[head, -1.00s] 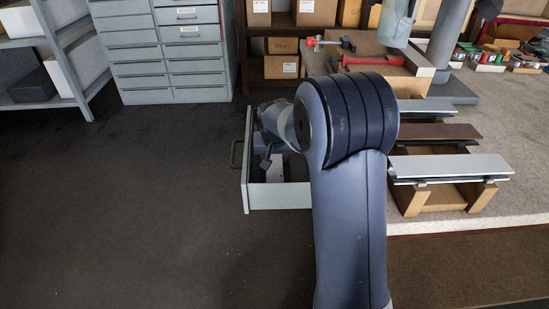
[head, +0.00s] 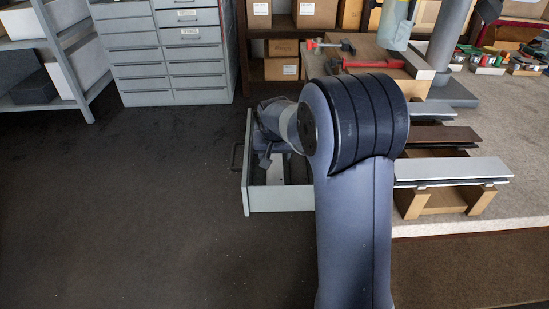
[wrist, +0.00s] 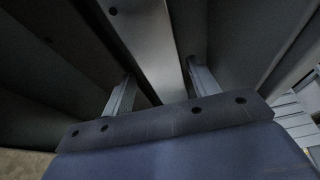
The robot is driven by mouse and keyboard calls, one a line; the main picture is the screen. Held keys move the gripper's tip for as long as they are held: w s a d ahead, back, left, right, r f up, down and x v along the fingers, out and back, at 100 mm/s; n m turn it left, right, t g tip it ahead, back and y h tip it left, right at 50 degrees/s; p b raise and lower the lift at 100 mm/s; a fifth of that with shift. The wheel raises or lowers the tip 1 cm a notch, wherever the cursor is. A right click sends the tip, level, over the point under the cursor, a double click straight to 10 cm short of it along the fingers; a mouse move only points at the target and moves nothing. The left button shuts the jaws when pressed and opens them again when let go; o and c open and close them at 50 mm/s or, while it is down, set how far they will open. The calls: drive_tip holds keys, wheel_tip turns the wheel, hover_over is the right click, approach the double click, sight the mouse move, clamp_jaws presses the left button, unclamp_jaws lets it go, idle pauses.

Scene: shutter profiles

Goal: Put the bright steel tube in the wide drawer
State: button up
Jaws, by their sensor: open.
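The wide drawer (head: 279,199) stands open, its pale front panel and side wall showing. My gripper (wrist: 161,72) is down in it with its jaws open. A bright steel tube (wrist: 145,40), a long pale bar with a small dark hole near its far end, runs between the two fingers in the wrist view. It appears to lie inside the drawer, with dark gaps between it and the fingers. In the head view a pale strip of it (head: 275,170) shows beside my wrist. My arm hides the drawer's right part and the fingertips.
Several long profiles, including a pale one (head: 452,168) and a brown one (head: 440,136), lie on wooden supports on the workbench (head: 520,190). Red clamps (head: 370,62) lie behind. A grey drawer cabinet (head: 165,60) stands at the back. The floor at left is clear.

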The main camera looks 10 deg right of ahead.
drive_tip(key=p+v, duration=0.1)
drive_tip(key=v, duration=0.8)
drive_tip(key=shift+s+r, duration=0.15)
drive_tip(key=shift+r, duration=0.2)
